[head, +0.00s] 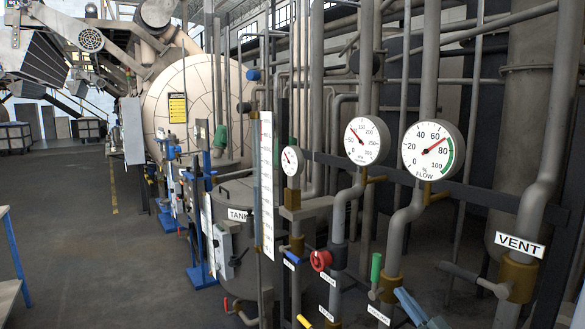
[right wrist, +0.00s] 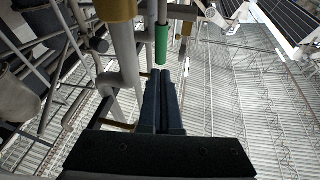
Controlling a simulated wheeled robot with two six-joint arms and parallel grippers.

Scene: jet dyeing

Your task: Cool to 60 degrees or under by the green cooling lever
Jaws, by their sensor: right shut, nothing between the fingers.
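The green cooling lever (head: 376,268) stands upright on a brass valve on a pipe in the lower right of the head view, above a small white label (head: 378,315). My right gripper (head: 412,304) is at the bottom edge, just right of the lever, partly cut off. In the right wrist view the gripper (right wrist: 165,74) is shut and empty, its tips just short of the green handle (right wrist: 161,45); I cannot tell whether they touch. A small dial gauge (head: 292,161) is too small to read. My left gripper is not in view.
The grey VENT valve handle (head: 472,277) is to the right. Above are a pressure gauge (head: 367,141) and a FLOW gauge (head: 432,150). Open floor lies left.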

